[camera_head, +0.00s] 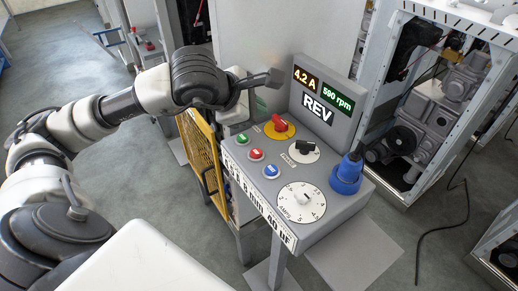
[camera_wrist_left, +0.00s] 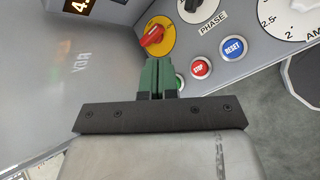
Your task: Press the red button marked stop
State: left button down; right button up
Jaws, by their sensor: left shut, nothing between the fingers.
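The red button marked STOP (camera_head: 256,154) is on the sloped top of a grey control box, between a green button (camera_head: 242,138) and a blue button (camera_head: 271,171). In the left wrist view the stop button (camera_wrist_left: 200,68) sits just right of my fingertips, apart from them, with the blue RESET button (camera_wrist_left: 233,47) further right. My left gripper (camera_head: 262,84) is above the box's far left side, shut and empty. Its closed fingers (camera_wrist_left: 159,66) partly hide the green button (camera_wrist_left: 179,82). My right gripper is not in view.
Close by are a red knob on a yellow disc (camera_head: 280,126), a black phase knob (camera_head: 304,148), a white dial (camera_head: 302,203) and a blue plug (camera_head: 346,176). A display (camera_head: 322,98) stands upright behind them. A yellow mesh guard (camera_head: 202,155) stands left of the box.

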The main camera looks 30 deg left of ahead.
aim_at(257, 154)
pick_arm(q)
jog(key=shift+f, duration=0.1)
notch_tip(257, 154, down, 8)
jog(key=b, duration=0.5)
jog(key=shift+f, duration=0.15)
jog(key=shift+f+b, duration=0.3)
jog(key=shift+b, duration=0.25)
jog(key=shift+r, duration=0.1)
dwell(0.6)
dwell(0.8)
jog(key=shift+f+b, duration=0.45)
jog(key=shift+b, duration=0.3)
